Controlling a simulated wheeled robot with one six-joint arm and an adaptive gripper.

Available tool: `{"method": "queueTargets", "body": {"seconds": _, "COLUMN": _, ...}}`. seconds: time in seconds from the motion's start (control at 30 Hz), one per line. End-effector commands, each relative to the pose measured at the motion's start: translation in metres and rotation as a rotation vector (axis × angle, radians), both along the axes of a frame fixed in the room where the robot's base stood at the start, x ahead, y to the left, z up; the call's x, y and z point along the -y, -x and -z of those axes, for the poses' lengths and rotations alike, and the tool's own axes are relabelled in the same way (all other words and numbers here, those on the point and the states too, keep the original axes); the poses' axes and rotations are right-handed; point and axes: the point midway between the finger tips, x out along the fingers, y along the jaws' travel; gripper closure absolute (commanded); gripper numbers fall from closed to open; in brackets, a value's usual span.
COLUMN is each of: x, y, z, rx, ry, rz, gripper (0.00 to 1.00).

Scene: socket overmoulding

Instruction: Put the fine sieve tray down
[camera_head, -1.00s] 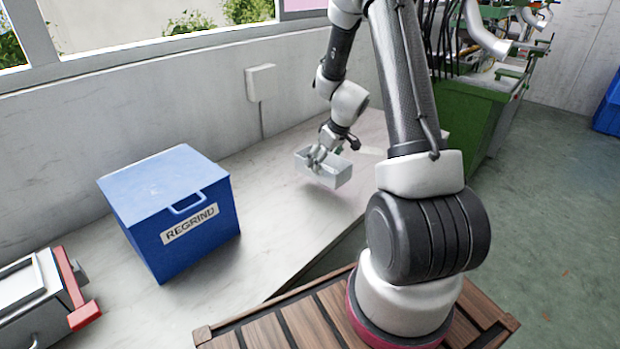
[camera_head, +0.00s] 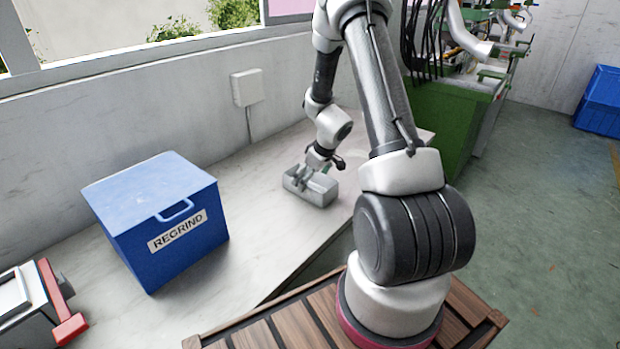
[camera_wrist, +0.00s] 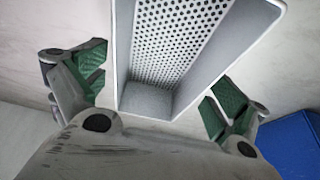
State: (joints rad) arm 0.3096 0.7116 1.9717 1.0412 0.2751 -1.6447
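The fine sieve tray (camera_head: 322,196) is a small light-grey rectangular box with an open top. In the head view it sits level on the pale bench, to the right of the blue bin. The wrist view shows its perforated floor and plain walls (camera_wrist: 148,100). My gripper (camera_head: 316,172) is over the tray, pointing down. In the wrist view its green-padded fingers (camera_wrist: 160,92) stand spread on either side of the tray, with narrow gaps to its walls. The tray's far end is cut off in the wrist view.
A blue bin labelled REGRIND (camera_head: 165,220) stands left of the tray on the bench (camera_head: 265,235). A red-and-white device (camera_head: 40,305) is at the bench's left end. A green machine (camera_head: 450,125) stands beyond the bench at right. Bare bench lies between bin and tray.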

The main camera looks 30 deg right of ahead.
Motion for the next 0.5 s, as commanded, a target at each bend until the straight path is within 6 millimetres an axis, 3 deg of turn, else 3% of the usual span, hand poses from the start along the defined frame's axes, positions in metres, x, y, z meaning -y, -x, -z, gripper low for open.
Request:
{"method": "queueTargets", "body": {"seconds": 0.33, "x": 0.000, "y": 0.000, "z": -0.003, "rx": 0.001, "ry": 0.000, "rz": 0.000, "gripper": 0.00}}
{"method": "queueTargets", "body": {"seconds": 0.5, "x": 0.003, "y": 0.008, "z": -0.025, "rx": 0.002, "ry": 0.001, "rz": -0.001, "gripper": 0.00}}
